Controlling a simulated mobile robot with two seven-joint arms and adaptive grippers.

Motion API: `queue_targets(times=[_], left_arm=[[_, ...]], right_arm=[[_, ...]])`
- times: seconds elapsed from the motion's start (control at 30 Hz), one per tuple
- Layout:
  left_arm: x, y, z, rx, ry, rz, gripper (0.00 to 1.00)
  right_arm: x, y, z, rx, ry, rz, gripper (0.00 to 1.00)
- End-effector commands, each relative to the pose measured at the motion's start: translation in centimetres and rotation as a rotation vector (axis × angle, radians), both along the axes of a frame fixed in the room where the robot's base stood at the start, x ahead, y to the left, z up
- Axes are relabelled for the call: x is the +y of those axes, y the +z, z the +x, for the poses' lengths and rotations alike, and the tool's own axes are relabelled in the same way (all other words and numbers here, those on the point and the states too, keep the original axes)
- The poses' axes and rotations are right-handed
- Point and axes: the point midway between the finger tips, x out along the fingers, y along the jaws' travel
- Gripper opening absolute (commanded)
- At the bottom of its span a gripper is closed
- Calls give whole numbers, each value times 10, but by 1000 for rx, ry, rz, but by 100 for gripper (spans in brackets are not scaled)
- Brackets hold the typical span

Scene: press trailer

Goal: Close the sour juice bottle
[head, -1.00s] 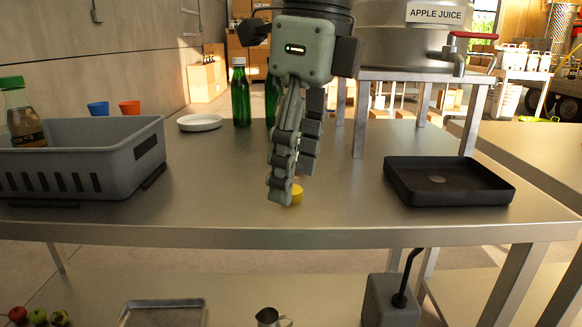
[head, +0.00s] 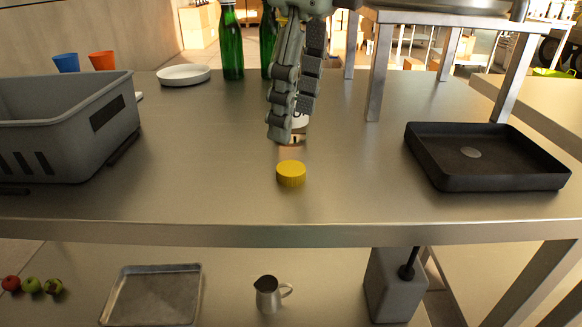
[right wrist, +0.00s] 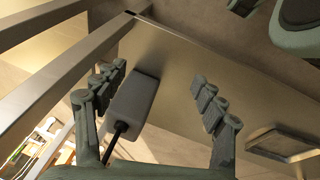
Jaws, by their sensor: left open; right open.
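A yellow cap (head: 291,173) lies on the steel table near its front edge in the head view. A small bottle (head: 298,138) with a pale and brownish look stands just behind it, mostly hidden by my left gripper. I cannot tell its label. My left gripper (head: 285,128) is open, points down, and hangs over or in front of that bottle; contact is unclear. In the right wrist view, my right gripper (right wrist: 160,95) is open with its fingers wide apart and nothing held. It is out of the head view.
A grey crate (head: 60,120) stands at left and a black tray (head: 490,182) at right. A white plate (head: 183,75) and green bottles (head: 231,50) are behind. A grey canister (head: 395,285) on the lower shelf also shows between my right fingers (right wrist: 135,100).

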Motion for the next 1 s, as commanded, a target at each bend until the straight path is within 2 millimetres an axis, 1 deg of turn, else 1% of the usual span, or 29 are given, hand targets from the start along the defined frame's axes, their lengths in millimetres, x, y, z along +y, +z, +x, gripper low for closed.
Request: queue_targets(times=[0.03,0.13,0.47,0.63,0.7,0.8,0.9,1.0], left_arm=[[1,-6,0,2,0,1,57],[2,-17,0,2,0,1,57],[2,-21,0,1,0,0,57],[1,-45,-1,4,-1,3,57],[2,-55,0,3,-1,1,57],[3,-66,0,1,0,0,57],[3,-71,1,0,1,0,57],[3,-71,1,0,1,0,57]], right_arm=[[0,0,0,0,0,0,70],[0,1,0,-1,0,0,70],[0,2,0,-2,0,0,70],[0,1,1,-2,2,2,70],[0,-5,1,3,2,2,70],[-1,-10,0,11,1,2,70],[-1,-11,-1,13,2,2,70],[-1,-11,0,11,2,2,70]])
